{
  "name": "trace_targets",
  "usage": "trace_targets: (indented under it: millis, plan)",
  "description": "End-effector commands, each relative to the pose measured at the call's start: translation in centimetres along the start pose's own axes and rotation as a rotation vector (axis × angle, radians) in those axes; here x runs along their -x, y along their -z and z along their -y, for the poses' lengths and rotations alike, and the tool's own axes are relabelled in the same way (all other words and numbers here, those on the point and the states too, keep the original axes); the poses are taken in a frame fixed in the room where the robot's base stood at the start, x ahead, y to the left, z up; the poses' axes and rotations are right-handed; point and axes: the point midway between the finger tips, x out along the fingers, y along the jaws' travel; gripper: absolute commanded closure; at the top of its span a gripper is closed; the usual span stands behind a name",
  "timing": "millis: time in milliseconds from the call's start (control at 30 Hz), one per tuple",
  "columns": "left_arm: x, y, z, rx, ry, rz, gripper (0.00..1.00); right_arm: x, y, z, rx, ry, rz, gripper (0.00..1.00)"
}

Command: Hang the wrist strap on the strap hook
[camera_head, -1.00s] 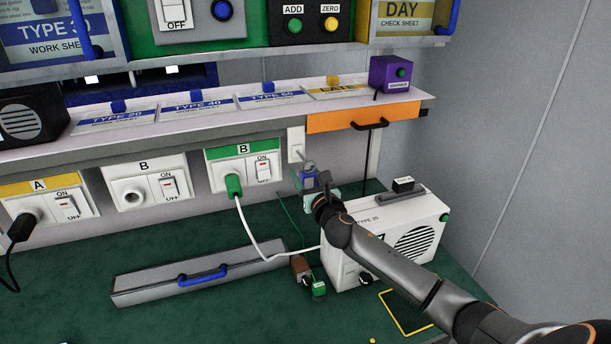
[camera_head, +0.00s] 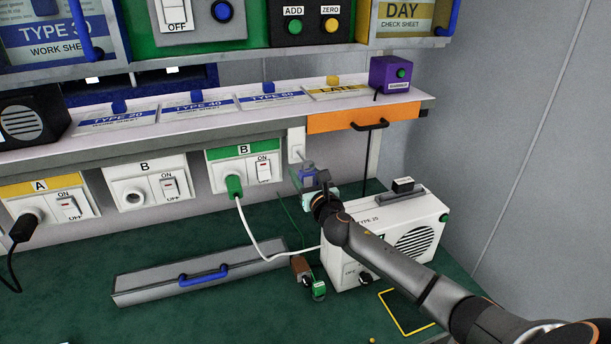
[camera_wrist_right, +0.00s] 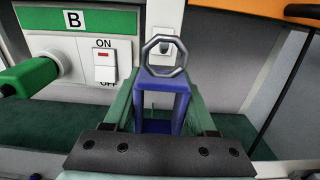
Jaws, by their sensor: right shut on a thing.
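My right gripper (camera_head: 308,184) is shut on the blue wrist strap (camera_wrist_right: 168,103), which also shows in the head view (camera_head: 308,171). In the right wrist view, a grey many-sided metal ring (camera_wrist_right: 164,56) stands up from the strap's far end, between and beyond the teal fingers. A white wall plate (camera_head: 296,139) is under the shelf's right end, right of the green B socket. It also shows behind the ring in the right wrist view (camera_wrist_right: 165,14). The strap hook is too small and overlapped to make out; I cannot tell whether the ring touches it. My left gripper is out of view.
The green B socket panel (camera_head: 242,152) is just left of the strap. An orange drawer (camera_head: 345,119) overhangs at upper right. A white speaker box (camera_head: 385,245) stands below my right forearm. A grey lidded tray (camera_head: 150,286) lies at left on the green mat.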

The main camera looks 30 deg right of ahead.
Motion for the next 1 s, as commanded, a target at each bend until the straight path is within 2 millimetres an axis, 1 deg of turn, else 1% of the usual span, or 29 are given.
trace_targets:
  millis: [600,1000]
  plan:
    - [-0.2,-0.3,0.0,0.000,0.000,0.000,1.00,-2.1,0.0,0.0,0.001,-0.001,0.001,1.00]
    - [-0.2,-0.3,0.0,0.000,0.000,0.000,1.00,-2.2,-0.1,-0.1,0.000,-0.001,0.001,1.00]
